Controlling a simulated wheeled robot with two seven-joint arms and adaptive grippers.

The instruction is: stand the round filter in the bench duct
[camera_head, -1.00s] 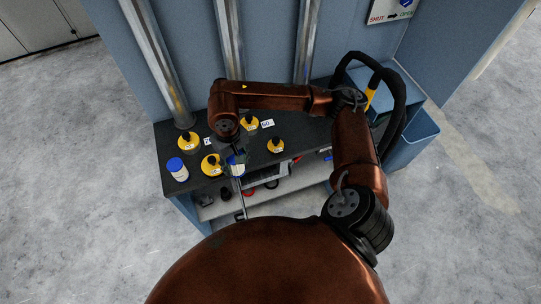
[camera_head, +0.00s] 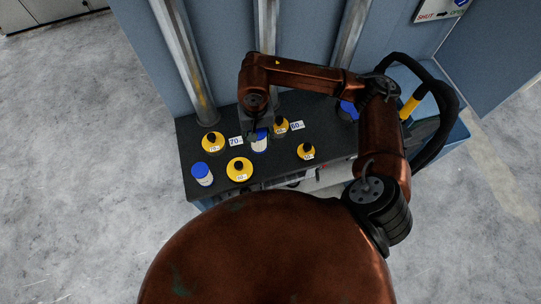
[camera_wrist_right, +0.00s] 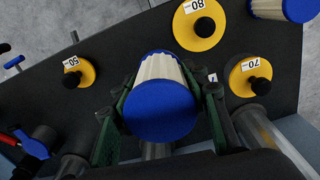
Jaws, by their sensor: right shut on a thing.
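My right gripper (camera_head: 258,127) is shut on a round filter (camera_head: 260,144), a white pleated cylinder with blue ends. In the right wrist view the filter (camera_wrist_right: 158,90) sits between the green fingers, its blue end towards the camera. It is over the dark bench top (camera_head: 190,150), among yellow knobbed discs; I cannot tell whether it touches the bench. A second filter (camera_head: 202,174) stands at the bench's left front; it is partly cut off in the wrist view (camera_wrist_right: 285,8). No open bench duct is identifiable; the arm hides part of the bench. My left gripper is not in view.
Yellow discs with black knobs (camera_head: 213,143) (camera_head: 240,170) (camera_head: 281,127) (camera_head: 306,151) surround the held filter. Number cards 70 (camera_head: 236,141) and 60 (camera_head: 297,126) lie near them. Grey upright pipes (camera_head: 185,60) rise behind. A black hose (camera_head: 450,105) loops at the right.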

